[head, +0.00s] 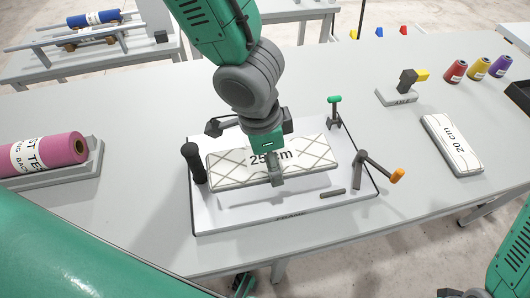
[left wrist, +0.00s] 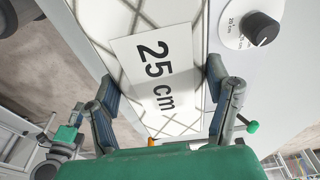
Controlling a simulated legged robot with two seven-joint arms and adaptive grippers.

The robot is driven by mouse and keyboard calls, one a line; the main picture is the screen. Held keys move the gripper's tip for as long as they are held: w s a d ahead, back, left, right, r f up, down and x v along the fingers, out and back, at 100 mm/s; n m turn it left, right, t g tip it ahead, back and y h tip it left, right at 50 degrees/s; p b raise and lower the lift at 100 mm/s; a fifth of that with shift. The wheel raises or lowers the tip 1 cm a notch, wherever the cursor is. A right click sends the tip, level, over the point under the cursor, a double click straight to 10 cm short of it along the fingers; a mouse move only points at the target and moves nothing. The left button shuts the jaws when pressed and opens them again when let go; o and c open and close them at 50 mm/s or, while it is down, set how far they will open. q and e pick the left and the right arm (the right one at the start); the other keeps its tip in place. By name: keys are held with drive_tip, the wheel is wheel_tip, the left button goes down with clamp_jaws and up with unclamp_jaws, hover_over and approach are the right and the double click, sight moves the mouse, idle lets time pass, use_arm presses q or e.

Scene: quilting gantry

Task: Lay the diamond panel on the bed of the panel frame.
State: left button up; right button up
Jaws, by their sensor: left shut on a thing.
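The diamond panel (head: 229,170) is a white quilted slab with grey diamond lines and a "25 cm" label. My left gripper (head: 274,158) is shut across its middle, with a finger on each long side. The left wrist view shows the panel (left wrist: 184,122) between the two fingers of the left gripper (left wrist: 163,92). The panel is over the white bed of the panel frame (head: 340,205); a shadow below its near edge suggests a small gap. The arm hides part of the frame's far side.
The frame has a black post (head: 193,162), a green-handled clamp (head: 334,110), an orange-handled clamp (head: 378,168) and a dial (left wrist: 262,28). A "20 cm" panel (head: 453,145) lies at the right. A pink roll (head: 45,153) sits at the left. Spools (head: 479,68) stand far right.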

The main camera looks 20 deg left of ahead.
use_arm(q)
drive_tip(key=shift+w+d+f+b, duration=0.1)
drive_tip(key=shift+d+f+b, duration=0.65)
drive_tip(key=shift+d+f, duration=0.25)
drive_tip(key=shift+f, duration=0.3)
drive_tip(key=shift+a+f+b, duration=0.45)
drive_tip(key=shift+f+b, duration=0.15)
drive_tip(key=shift+b, duration=0.15)
drive_tip(key=shift+w+a+f+b, duration=0.1)
drive_tip(key=shift+a+f+b, duration=0.3)
drive_tip(key=shift+f, duration=0.2)
drive_tip(key=shift+w+d+f, duration=0.1)
drive_tip(key=shift+d+f, duration=0.1)
drive_tip(key=shift+w+d+f, duration=0.1)
drive_tip(key=shift+d+f, duration=0.1)
drive_tip(key=shift+d, duration=0.05)
drive_tip(key=shift+w+d+f+b, duration=0.15)
drive_tip(key=shift+d+f+b, duration=0.15)
drive_tip(key=shift+d, duration=0.3)
drive_tip(key=shift+w+d+f+b, duration=0.2)
drive_tip(key=shift+d+f, duration=0.1)
drive_tip(key=shift+d, duration=0.25)
drive_tip(key=shift+a+f, duration=0.1)
drive_tip(key=shift+a, duration=0.45)
use_arm(e)
drive_tip(key=shift+d+f, duration=0.15)
drive_tip(key=shift+f, duration=2.55)
